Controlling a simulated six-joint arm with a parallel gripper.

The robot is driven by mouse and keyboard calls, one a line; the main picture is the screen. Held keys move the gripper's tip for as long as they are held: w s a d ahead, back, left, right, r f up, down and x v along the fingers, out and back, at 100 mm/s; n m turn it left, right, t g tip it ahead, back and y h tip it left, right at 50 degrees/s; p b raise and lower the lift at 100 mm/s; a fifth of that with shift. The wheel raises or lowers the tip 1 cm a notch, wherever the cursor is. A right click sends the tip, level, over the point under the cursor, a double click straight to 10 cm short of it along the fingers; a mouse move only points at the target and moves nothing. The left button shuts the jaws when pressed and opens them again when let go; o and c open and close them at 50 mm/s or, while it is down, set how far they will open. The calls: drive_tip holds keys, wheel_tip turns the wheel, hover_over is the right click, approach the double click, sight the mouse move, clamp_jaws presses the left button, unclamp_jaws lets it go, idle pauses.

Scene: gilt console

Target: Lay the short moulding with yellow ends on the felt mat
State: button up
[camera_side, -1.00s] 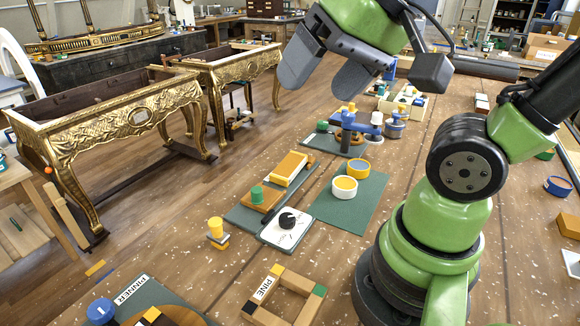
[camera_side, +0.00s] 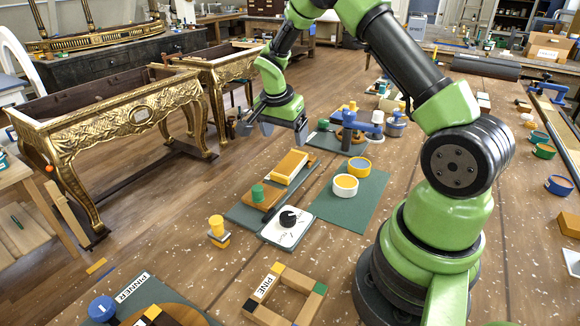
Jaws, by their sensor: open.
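I cannot pick out for certain a short moulding with yellow ends. A square wooden frame labelled PINE (camera_side: 300,312) lies at the front with yellow, green and dark corners. An orange-yellow bar with a pale side (camera_side: 289,167) lies further back. Several dark green mats are in view, and which is the felt mat is unclear. One mat (camera_side: 363,207) holds two tape rolls; another mat (camera_side: 240,213) lies left of it. My gripper (camera_side: 272,129) is open, pointing down beyond the orange-yellow bar, near the bench's left edge, with nothing seen between its fingers.
A white-faced device with a black knob (camera_side: 287,229) and a small yellow-topped item (camera_side: 217,228) stand mid-bench. A blue clamp-like tool (camera_side: 350,127) stands right of my gripper. A gilt console (camera_side: 110,128) stands left of the bench. Bare bench lies between the mats and PINE frame.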

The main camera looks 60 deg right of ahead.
sight(290, 163)
drive_tip(key=x, duration=0.9)
drive_tip(key=shift+f, duration=0.3)
drive_tip(key=shift+a, duration=0.1)
drive_tip(key=shift+c, duration=0.2)
drive_tip(key=c, duration=1)
drive_tip(key=shift+r, duration=0.1)
drive_tip(key=shift+c, duration=0.2)
